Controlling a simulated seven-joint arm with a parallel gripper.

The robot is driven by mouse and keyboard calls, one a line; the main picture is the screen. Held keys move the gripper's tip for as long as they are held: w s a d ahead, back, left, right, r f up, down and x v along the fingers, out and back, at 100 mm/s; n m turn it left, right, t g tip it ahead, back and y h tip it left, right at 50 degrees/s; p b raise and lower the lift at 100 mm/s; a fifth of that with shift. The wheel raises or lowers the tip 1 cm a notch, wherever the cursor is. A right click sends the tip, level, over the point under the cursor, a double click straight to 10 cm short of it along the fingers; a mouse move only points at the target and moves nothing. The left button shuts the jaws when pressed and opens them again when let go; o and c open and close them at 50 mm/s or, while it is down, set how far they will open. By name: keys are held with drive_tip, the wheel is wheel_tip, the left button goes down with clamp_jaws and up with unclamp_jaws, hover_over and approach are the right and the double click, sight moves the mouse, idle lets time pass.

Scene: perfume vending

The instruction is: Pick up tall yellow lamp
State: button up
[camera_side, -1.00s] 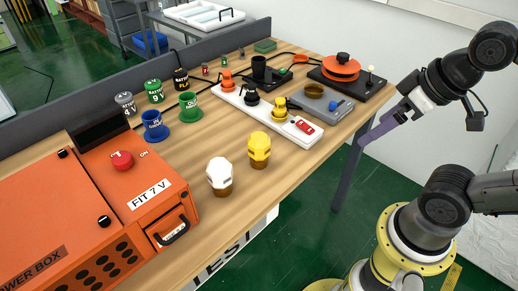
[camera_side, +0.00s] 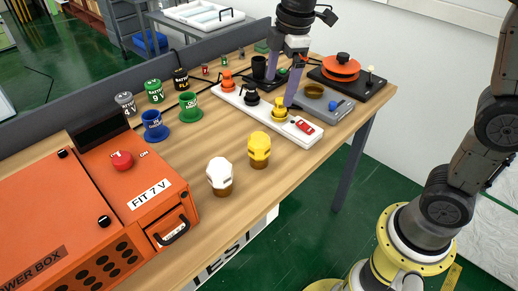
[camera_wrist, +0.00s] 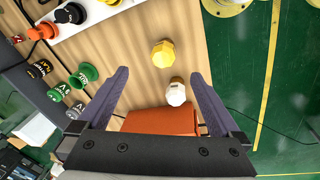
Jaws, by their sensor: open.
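The yellow lamp (camera_side: 259,147) has a faceted yellow top on a brown base. It stands upright near the table's front edge. A white lamp (camera_side: 221,174) of like shape, a little shorter, stands to its left and nearer the camera. In the wrist view the yellow lamp (camera_wrist: 163,54) lies ahead of the fingers, and the white lamp (camera_wrist: 175,93) is nearer, between the fingertips in the picture. My gripper (camera_side: 280,92) is open and empty.
An orange power box (camera_side: 110,215) fills the table's left end. Blue (camera_side: 155,127) and green (camera_side: 190,108) spools stand mid-table. A white strip (camera_side: 266,114) with several coloured knobs lies beyond the lamps. Bare wood surrounds the lamps.

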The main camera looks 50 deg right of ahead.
drive_tip(key=g, duration=0.2)
hover_over(259, 135)
drive_tip(key=shift+n, duration=0.3)
drive_tip(key=f, duration=0.6)
drive_tip(key=shift+d+f, duration=0.2)
drive_tip(key=f, duration=0.8)
drive_tip(key=shift+a+f, duration=0.2)
drive_tip(key=shift+f, duration=0.15)
drive_tip(key=shift+s+a+f, duration=0.1)
drive_tip(key=shift+s+f, duration=0.05)
drive_tip(key=shift+f, duration=1.4)
drive_tip(key=shift+s+a+f, duration=0.1)
drive_tip(key=shift+f, duration=1.45)
drive_tip(key=c, duration=1.4)
drive_tip(key=shift+r, duration=0.15)
drive_tip(key=shift+w+r, duration=0.1)
drive_tip(key=shift+r, duration=0.45)
drive_tip(key=s+d+r, duration=0.2)
drive_tip(key=s+r, duration=0.9)
drive_tip(key=s, duration=0.3)
drive_tip(key=shift+d+r, duration=0.25)
drive_tip(key=shift+r, duration=0.1)
